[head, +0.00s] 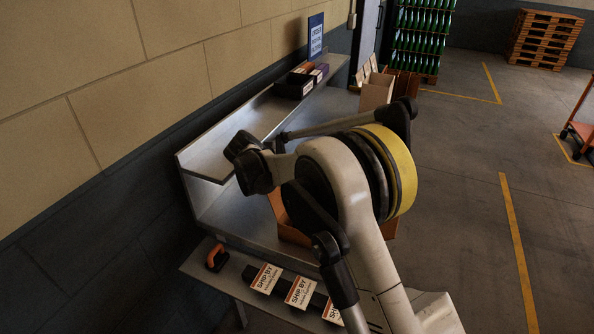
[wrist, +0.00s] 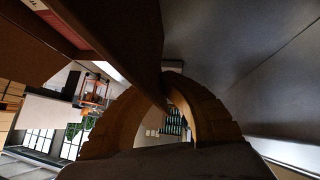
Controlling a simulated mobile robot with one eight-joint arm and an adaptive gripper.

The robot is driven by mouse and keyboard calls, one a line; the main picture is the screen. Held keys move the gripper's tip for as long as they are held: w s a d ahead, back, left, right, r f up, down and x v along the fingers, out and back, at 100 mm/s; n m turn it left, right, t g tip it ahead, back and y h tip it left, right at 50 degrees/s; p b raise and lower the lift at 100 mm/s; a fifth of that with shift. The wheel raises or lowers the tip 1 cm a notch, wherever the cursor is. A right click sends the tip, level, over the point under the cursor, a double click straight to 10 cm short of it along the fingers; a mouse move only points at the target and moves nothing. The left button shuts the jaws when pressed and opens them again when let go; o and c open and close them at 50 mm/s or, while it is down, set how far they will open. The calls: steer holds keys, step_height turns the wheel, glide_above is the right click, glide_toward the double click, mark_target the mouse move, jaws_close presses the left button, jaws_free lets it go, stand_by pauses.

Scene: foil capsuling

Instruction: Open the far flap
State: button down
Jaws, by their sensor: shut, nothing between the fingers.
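A brown cardboard box (head: 292,236) sits on the steel bench, mostly hidden behind my arm in the head view. In the wrist view a dark brown cardboard panel (wrist: 125,45) runs from the upper left down to my gripper (wrist: 166,88). It crosses in front of part of the fingers. Which flap or wall this panel is, I cannot tell. My gripper is shut and empty, with its curved tan fingers close beside the panel; touching or not is unclear. In the head view my arm hides the gripper's fingertips.
A steel shelf (head: 214,160) runs along the wall behind the bench, with a dark tray (head: 294,88) farther along. Another open carton (head: 377,92) stands at the far end. Printed cards (head: 300,292) and an orange-handled tool (head: 216,258) lie at the near edge.

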steer(key=shift+a+f, duration=0.2)
steer(key=shift+a, duration=0.1)
steer(key=shift+w+a, duration=0.1)
stand_by(0.3)
steer(key=c, duration=1.7)
jaws_free()
steer(key=shift+f, duration=0.1)
steer(key=shift+o, duration=0.2)
steer(key=v, duration=1.2)
